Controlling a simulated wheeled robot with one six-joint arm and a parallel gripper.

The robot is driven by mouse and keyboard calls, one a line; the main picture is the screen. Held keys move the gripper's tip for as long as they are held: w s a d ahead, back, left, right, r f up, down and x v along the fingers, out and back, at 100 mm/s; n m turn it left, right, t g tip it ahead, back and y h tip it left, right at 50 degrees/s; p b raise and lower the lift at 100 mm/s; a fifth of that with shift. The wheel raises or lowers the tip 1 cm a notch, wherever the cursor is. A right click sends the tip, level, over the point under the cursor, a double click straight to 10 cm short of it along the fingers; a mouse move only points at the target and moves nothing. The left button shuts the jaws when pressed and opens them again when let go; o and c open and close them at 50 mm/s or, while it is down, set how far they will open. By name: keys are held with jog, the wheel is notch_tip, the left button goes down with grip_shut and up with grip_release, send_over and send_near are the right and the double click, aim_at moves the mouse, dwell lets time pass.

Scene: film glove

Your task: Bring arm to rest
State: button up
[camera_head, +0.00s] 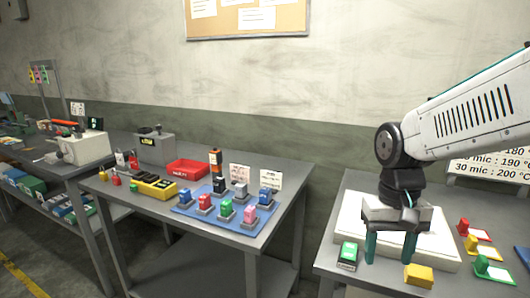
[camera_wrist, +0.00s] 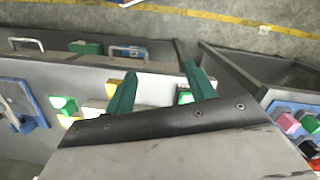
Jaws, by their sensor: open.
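My gripper (camera_head: 391,248) hangs from my white arm at the right of the head view, fingers pointing down. Its two green fingers are apart, with nothing seen between them. It is over or in front of a white slab (camera_head: 440,256) on the right table; the exact height above it I cannot tell. In the wrist view my gripper (camera_wrist: 158,88) shows as two spread green fingers with the table behind them. A green block (camera_head: 348,256) with a white label is left of the fingers and a yellow block (camera_head: 419,275) is right of them.
Red, yellow and green pieces on cards (camera_head: 490,268) lie at the right table's right side. The middle table holds a blue mat (camera_head: 247,228) with several coloured blocks, a red tray (camera_head: 187,169) and a grey machine (camera_head: 155,147). A gap separates the two tables.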

jog(key=s+d+r+t, duration=0.1)
jog(key=s+r, duration=0.1)
jog(key=s, duration=0.5)
jog(key=s+d+r+n+t, duration=0.1)
jog(key=s+r, duration=0.1)
jog(key=s, duration=0.5)
jog(key=shift+s+d+t, duration=0.25)
jog(key=shift+d+t, duration=0.05)
jog(key=shift+t, duration=0.1)
